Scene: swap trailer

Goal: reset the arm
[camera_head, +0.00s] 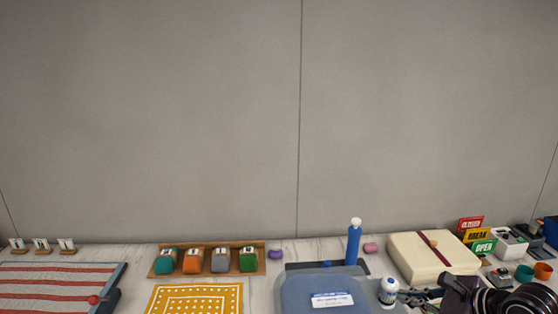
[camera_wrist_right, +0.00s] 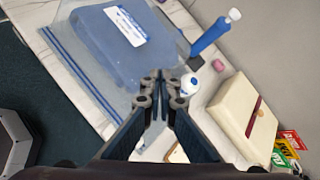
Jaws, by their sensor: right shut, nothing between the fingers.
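My right gripper (camera_head: 412,297) shows at the lower right of the head view, with its dark arm coming in from the right edge. In the right wrist view the gripper (camera_wrist_right: 160,84) is shut, its fingertips together with nothing held between them. My left gripper is not in view.
A cream box (camera_head: 433,262) and signs (camera_head: 476,237) are at the right. A wooden rack (camera_head: 207,272) with coloured blocks, a yellow mat (camera_head: 194,301) and a striped board (camera_head: 60,286) are at the left.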

